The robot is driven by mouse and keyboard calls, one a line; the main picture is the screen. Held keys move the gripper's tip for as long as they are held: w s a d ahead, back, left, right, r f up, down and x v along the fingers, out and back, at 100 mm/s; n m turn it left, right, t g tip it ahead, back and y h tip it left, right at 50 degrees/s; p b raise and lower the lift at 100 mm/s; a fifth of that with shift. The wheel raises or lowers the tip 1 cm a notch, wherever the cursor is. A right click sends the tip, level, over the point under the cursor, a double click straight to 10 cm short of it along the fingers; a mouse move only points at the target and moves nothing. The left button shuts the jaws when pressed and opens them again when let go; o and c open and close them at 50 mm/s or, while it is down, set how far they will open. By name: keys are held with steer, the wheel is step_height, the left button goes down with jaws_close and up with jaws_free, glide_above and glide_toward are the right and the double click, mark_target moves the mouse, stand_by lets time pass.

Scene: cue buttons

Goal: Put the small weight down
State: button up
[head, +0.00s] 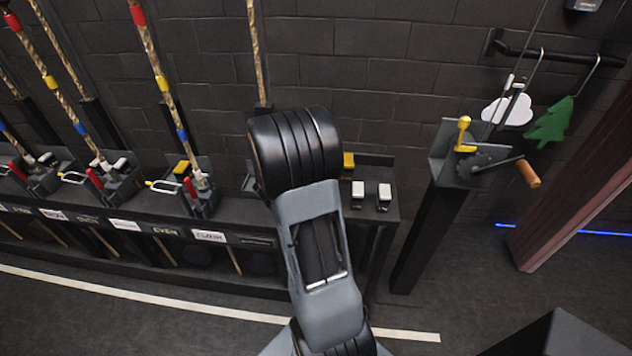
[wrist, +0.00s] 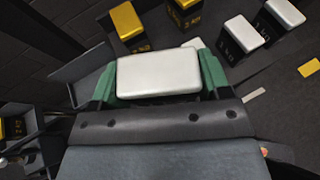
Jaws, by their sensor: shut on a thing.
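The small weight (wrist: 158,75), a block with a white top, fills the near middle of the wrist view. My gripper (wrist: 157,68) is shut on it, with one green finger against each side. The lower part of this weight is hidden, so I cannot tell whether it touches the surface below. In the head view my arm covers the gripper and the held weight.
Two white-topped weights (wrist: 243,33) (wrist: 284,13) stand to the right on the dark bench (head: 290,238). Yellow-topped weights (wrist: 127,20) (wrist: 184,12) stand just beyond. A crank stand (head: 465,165) is right of the bench. Rope levers (head: 190,180) line its left.

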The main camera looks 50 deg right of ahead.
steer(key=w+d+f, duration=0.1)
steer(key=d+f, duration=0.1)
steer(key=w+d+f, duration=0.3)
steer(key=d+f, duration=0.1)
steer(key=shift+w+d+f+p, duration=0.25)
steer(key=shift+f+p, duration=0.05)
steer(key=shift+w+d+f, duration=0.1)
steer(key=shift+d+f, duration=0.05)
steer(key=shift+f, duration=0.2)
steer(key=shift+f+p, duration=0.35)
steer(key=shift+f, duration=1.05)
steer(key=shift+f, duration=0.15)
steer(key=o, duration=1.2)
steer(key=shift+f, duration=0.2)
steer(key=shift+c, duration=0.2)
steer(key=shift+o, duration=0.9)
steer(key=shift+r, duration=0.1)
